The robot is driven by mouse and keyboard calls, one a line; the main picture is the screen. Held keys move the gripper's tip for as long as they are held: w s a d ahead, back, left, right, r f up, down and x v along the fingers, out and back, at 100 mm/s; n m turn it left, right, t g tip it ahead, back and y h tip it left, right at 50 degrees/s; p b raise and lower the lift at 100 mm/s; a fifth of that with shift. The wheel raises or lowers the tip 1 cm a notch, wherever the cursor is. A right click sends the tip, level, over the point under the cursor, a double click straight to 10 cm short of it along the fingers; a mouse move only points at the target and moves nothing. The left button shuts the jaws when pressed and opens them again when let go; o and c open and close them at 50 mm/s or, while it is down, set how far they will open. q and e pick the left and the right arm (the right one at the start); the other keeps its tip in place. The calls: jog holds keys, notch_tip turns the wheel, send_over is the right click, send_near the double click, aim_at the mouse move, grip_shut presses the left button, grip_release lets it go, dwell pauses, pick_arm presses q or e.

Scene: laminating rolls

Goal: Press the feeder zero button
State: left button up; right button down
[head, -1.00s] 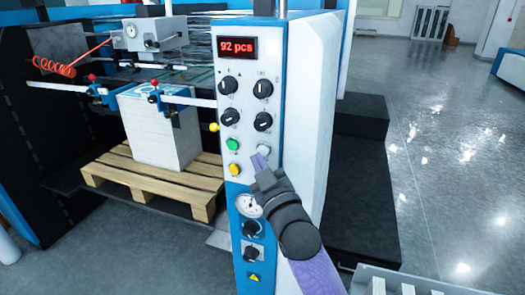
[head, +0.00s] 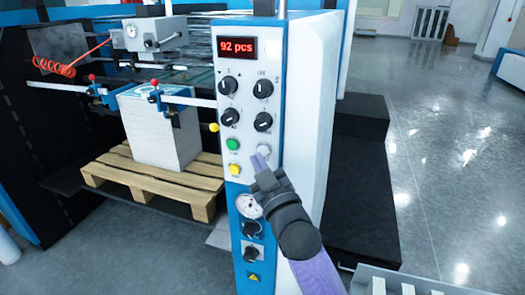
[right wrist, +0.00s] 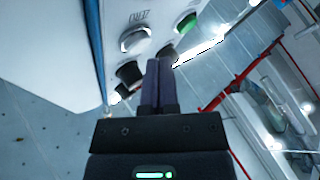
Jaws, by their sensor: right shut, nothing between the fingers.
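The control panel (head: 248,110) carries a red display (head: 236,48) reading "92 pcs". A pale grey-white button (head: 264,150) sits right of the green button (head: 233,144) and above right of the yellow button (head: 235,170). In the right wrist view, the closed fingers (right wrist: 153,66) point toward the panel, with the pale button (right wrist: 134,40) and green button (right wrist: 187,24) beyond the tips.
Several black knobs (head: 263,88) sit above the buttons. A gauge (head: 249,206) and more knobs are below. Left of the panel, a paper stack (head: 160,135) stands on a wooden pallet (head: 150,180). A dark step (head: 365,195) lies right of the panel; open floor is beyond.

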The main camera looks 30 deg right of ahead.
pick_arm(q)
jog(key=shift+d, duration=0.25)
jog(key=shift+d, duration=0.1)
pick_arm(e)
jog(key=shift+w, duration=0.1)
jog(key=shift+w+d, duration=0.2)
jog(key=shift+d, duration=0.1)
pick_arm(q)
jog(key=shift+a, duration=0.4)
pick_arm(e)
jog(key=shift+w+d, duration=0.1)
